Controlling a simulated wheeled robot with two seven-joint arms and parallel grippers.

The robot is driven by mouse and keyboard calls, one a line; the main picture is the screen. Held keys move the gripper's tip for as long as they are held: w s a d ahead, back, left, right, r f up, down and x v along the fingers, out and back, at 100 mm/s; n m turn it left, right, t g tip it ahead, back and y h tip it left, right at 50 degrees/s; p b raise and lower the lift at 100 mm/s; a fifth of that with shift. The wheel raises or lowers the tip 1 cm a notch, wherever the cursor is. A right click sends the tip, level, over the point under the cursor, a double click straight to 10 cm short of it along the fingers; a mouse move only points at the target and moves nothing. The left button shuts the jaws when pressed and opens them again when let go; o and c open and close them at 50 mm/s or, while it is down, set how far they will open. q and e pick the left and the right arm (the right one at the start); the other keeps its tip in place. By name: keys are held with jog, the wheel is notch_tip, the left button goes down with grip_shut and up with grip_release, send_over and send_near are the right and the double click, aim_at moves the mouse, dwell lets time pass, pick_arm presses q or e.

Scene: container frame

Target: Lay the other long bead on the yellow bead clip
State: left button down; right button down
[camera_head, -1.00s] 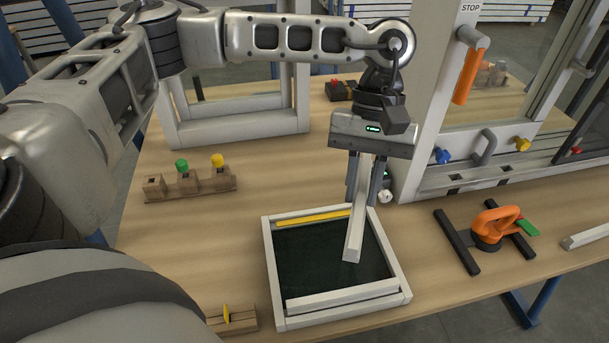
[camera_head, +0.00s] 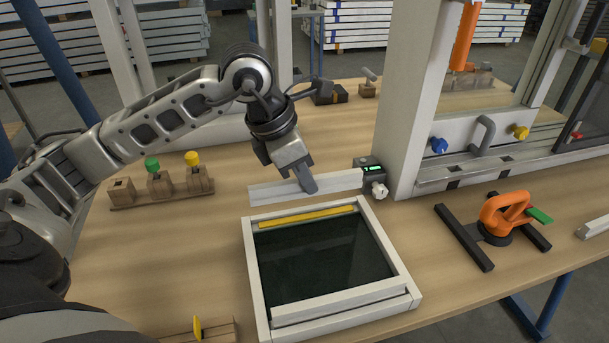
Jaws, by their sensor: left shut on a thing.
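My left gripper (camera_head: 306,184) is shut on a long white bead (camera_head: 268,193), gripping it near its middle. The bead runs left to right, just beyond the far side of the white frame (camera_head: 256,280), roughly parallel to that side. Whether it touches the table is hard to tell. The yellow bead clip (camera_head: 307,217) is a yellow strip along the inside of the frame's far side, nearer to me than the held bead. Another white bead (camera_head: 340,300) lies along the frame's near side. The frame holds a dark pane (camera_head: 325,258). My right gripper is out of view.
A small black device with a green display (camera_head: 371,170) stands by the bead's right end. A wooden block with green and yellow knobs (camera_head: 160,190) is at left. An orange-handled tool (camera_head: 503,212) and dark bars lie at right. A white upright (camera_head: 415,100) stands behind.

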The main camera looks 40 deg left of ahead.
aim_at(300, 188)
pick_arm(q)
jog(key=shift+f+b, duration=0.15)
jog(key=shift+b, duration=0.25)
jog(key=shift+f+b, duration=0.8)
jog(key=shift+f, duration=0.1)
notch_tip(300, 188, down, 2)
jog(key=shift+f+b, duration=0.1)
jog(key=shift+b, duration=0.95)
jog(key=shift+f, duration=0.3)
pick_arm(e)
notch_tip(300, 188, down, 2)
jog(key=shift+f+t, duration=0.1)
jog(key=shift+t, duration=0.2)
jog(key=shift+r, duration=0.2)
pick_arm(q)
jog(key=shift+b, duration=0.4)
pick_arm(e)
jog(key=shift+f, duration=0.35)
pick_arm(q)
jog(key=shift+f+b, duration=0.6)
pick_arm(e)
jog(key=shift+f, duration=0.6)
